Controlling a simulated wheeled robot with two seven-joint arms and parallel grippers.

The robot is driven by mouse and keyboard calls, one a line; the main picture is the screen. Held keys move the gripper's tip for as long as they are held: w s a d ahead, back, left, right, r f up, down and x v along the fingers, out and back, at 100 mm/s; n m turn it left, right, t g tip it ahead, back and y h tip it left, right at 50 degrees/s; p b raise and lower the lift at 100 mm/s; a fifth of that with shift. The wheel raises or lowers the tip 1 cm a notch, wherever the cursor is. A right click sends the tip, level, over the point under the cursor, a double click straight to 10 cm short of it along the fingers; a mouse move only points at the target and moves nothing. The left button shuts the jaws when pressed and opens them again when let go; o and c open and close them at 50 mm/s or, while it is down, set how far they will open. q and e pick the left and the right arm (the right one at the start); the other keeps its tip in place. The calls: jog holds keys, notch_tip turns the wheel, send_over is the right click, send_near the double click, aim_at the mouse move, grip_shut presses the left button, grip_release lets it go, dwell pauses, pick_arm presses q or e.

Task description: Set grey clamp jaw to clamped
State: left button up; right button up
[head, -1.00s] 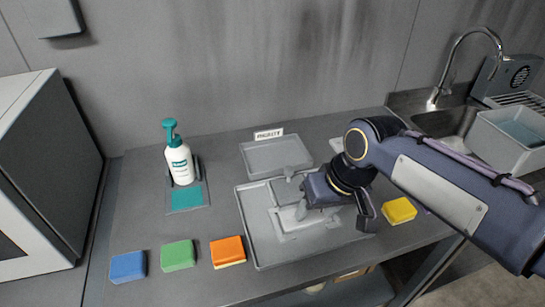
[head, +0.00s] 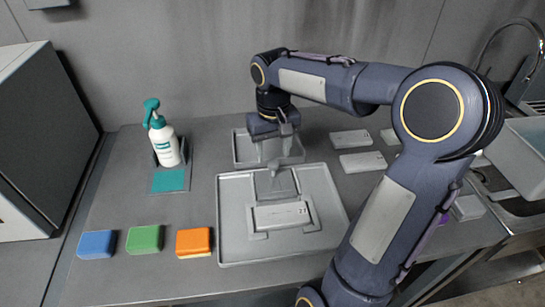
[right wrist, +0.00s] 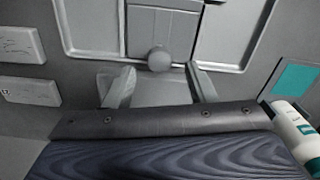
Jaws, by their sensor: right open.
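The grey clamp jaw (head: 276,184) is a flat plate at the back of a fixture in the large grey tray (head: 232,240). A pale block (head: 281,215) lies in the fixture in front of the jaw. A round grey knob (right wrist: 159,60) stands at the jaw's back end in the right wrist view. My right gripper (head: 274,150) is over the small tray, behind the jaw. Its fingers (right wrist: 160,80) are open and empty, pointing towards the knob, which shows between and just beyond their tips. I cannot tell if they touch it. My left gripper is out of view.
A small grey tray (head: 240,147) is under my right gripper. Pale plates (head: 363,162) lie to its right. A spray bottle (head: 165,144) and blue, green and orange sponges (head: 193,242) are at left. My right arm crosses the right side.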

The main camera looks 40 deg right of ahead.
aim_at(275, 178)
jog(key=shift+f, duration=1.45)
grip_shut()
